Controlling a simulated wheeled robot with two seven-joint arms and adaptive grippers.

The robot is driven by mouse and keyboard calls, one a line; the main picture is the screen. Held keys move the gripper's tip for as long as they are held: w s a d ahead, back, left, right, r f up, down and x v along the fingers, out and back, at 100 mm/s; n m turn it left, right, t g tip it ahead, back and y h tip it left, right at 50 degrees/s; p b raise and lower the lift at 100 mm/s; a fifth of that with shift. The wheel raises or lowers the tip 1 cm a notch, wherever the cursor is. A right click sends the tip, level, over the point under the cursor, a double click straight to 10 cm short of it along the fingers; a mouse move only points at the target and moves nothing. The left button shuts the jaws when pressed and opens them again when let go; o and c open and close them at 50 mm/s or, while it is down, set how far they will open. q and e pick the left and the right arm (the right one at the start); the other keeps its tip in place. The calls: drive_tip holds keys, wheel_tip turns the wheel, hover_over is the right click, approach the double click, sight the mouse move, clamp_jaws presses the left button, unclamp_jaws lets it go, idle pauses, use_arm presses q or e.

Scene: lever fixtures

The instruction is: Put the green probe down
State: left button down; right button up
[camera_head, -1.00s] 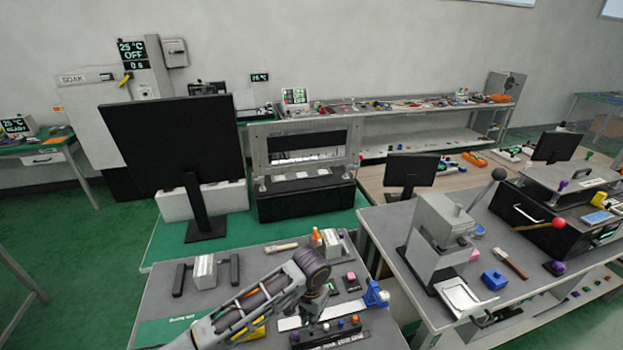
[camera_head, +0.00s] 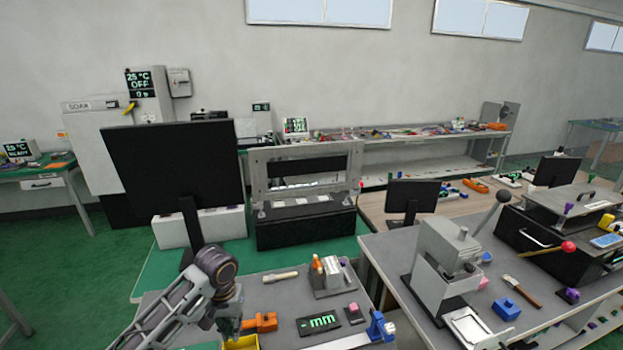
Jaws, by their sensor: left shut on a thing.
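My left gripper (camera_head: 229,327) hangs low over the left part of the near grey bench (camera_head: 285,294), its wrist above it. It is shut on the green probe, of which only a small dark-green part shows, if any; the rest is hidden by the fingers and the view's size. An orange holder (camera_head: 262,322) stands just right of the gripper. A yellow bin (camera_head: 243,343) is just below it at the picture's lower edge. My right gripper is not in view.
A display reading "mm" (camera_head: 318,322), a pink-topped block (camera_head: 353,314) and a blue clamp (camera_head: 378,326) stand further right. A grey metal block (camera_head: 330,276) and a wooden-handled tool (camera_head: 281,277) lie behind. A black monitor (camera_head: 172,165) rises beyond my arm.

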use_arm(q)
drive_tip(key=shift+s+a+f, duration=0.2)
drive_tip(key=shift+s+f, duration=0.1)
drive_tip(key=shift+f, duration=0.2)
drive_tip(key=shift+s+a+f, duration=0.15)
drive_tip(key=shift+s+f, duration=0.1)
drive_tip(key=shift+f, duration=0.25)
